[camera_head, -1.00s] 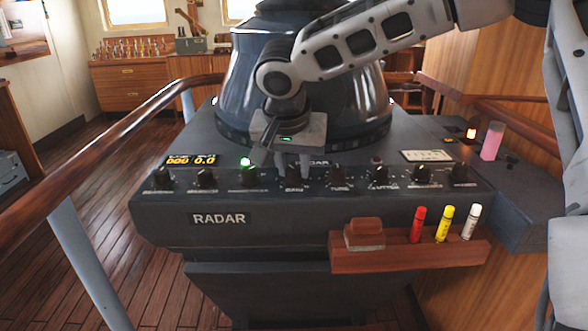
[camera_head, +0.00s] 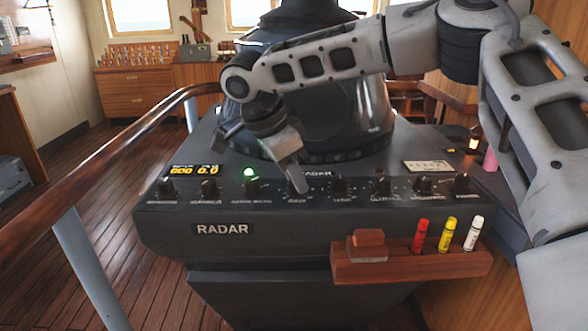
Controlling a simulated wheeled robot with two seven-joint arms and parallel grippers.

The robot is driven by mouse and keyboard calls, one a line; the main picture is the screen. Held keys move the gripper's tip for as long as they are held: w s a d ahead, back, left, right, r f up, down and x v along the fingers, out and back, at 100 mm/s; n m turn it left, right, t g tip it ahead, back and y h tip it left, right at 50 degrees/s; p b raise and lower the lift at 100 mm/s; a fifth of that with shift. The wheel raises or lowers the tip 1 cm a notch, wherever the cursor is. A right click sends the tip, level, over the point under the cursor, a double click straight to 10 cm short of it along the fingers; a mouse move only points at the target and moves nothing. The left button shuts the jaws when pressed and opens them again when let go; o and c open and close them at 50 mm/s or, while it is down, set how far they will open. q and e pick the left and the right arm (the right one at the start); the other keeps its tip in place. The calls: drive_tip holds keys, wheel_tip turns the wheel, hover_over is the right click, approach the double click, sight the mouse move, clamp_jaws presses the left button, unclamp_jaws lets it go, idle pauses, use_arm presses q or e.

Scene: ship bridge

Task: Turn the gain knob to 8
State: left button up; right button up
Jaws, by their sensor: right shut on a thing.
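The radar console (camera_head: 290,250) shows a row of several black knobs along its sloped front panel. The gain knob (camera_head: 297,186) is the fourth from the left, with its label below it too small to read clearly now. My right gripper (camera_head: 298,182) comes down from above and is shut on this knob, its wrist tilted and rolled. The fingers partly hide the knob, and its pointer and scale cannot be read. My left gripper is not in view.
Neighbouring knobs stand close on both sides, one at the left (camera_head: 252,186) and one at the right (camera_head: 340,185). A green lamp (camera_head: 250,173) glows nearby. A wooden tray (camera_head: 352,272) with an eraser and red, yellow and white markers juts from the front. A handrail (camera_head: 110,150) runs along the left.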

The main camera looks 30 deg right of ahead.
drive_tip(key=shift+r+m+g+p, duration=0.1)
drive_tip(key=shift+m+g+p, duration=0.3)
drive_tip(key=shift+m, duration=0.5)
drive_tip(key=m+p, duration=0.1)
drive_tip(key=m, duration=0.1)
drive_tip(key=shift+w+m+g+y, duration=0.1)
drive_tip(key=shift+m+g+y, duration=0.3)
drive_tip(key=m, duration=0.2)
drive_tip(key=shift+d+f+m+g+y+b, duration=0.1)
drive_tip(key=shift+f+m+g+y+b, duration=0.1)
drive_tip(key=shift+m+g+y+b, duration=0.15)
use_arm(q)
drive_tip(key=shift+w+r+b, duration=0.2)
drive_tip(key=shift+b, duration=0.1)
use_arm(e)
drive_tip(key=shift+w+m, duration=0.1)
drive_tip(key=shift+m, duration=0.35)
drive_tip(key=shift+r, duration=0.1)
drive_tip(key=o, duration=1)
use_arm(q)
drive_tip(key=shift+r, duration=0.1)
